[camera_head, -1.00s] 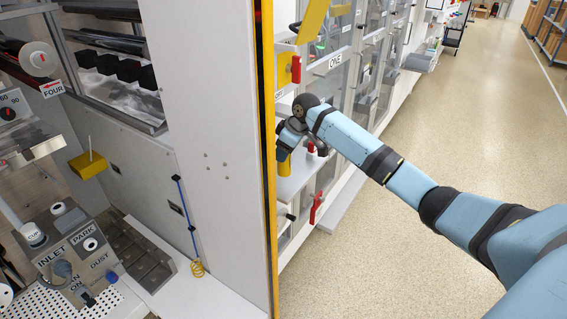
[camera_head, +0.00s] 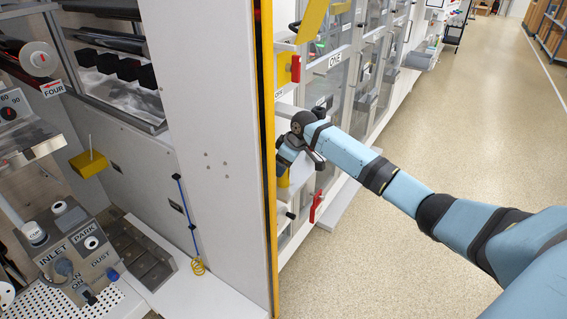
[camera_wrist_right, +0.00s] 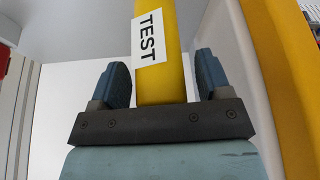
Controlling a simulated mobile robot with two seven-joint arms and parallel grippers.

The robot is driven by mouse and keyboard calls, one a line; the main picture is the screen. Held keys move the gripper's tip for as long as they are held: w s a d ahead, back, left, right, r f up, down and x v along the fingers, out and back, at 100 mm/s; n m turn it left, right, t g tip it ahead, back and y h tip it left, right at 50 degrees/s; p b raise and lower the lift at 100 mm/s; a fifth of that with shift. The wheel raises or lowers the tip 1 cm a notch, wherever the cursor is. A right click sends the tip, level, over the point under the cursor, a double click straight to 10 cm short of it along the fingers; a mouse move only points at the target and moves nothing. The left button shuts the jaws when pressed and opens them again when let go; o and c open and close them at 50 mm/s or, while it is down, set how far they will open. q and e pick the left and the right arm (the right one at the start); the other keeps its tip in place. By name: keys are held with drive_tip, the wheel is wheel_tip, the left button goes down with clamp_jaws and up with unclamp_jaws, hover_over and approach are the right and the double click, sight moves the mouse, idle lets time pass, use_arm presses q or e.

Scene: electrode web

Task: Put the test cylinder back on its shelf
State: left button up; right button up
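The yellow test cylinder with a TEST label (camera_wrist_right: 162,80) stands between the fingers of my right gripper (camera_wrist_right: 163,62) in the right wrist view. Narrow gaps show on both sides of it, so the gripper looks open around it. In the head view, my right gripper (camera_head: 290,152) is just behind the yellow-edged panel and hides much of the cylinder. The lower part of the cylinder (camera_head: 283,179) shows beneath it, beside a white shelf (camera_head: 299,177). Whether its base rests on the shelf is hard to tell. My left gripper is not in view.
The tall white panel with a yellow edge (camera_head: 270,120) stands close to the left of my right gripper. A red handle (camera_head: 316,206) sticks out below it. Cabinets with a ONE label (camera_head: 335,61) line the back. The floor (camera_head: 440,130) to the right is clear.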

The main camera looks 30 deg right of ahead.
drive_tip(key=v, duration=1.2)
drive_tip(key=shift+r, duration=0.15)
idle(0.3)
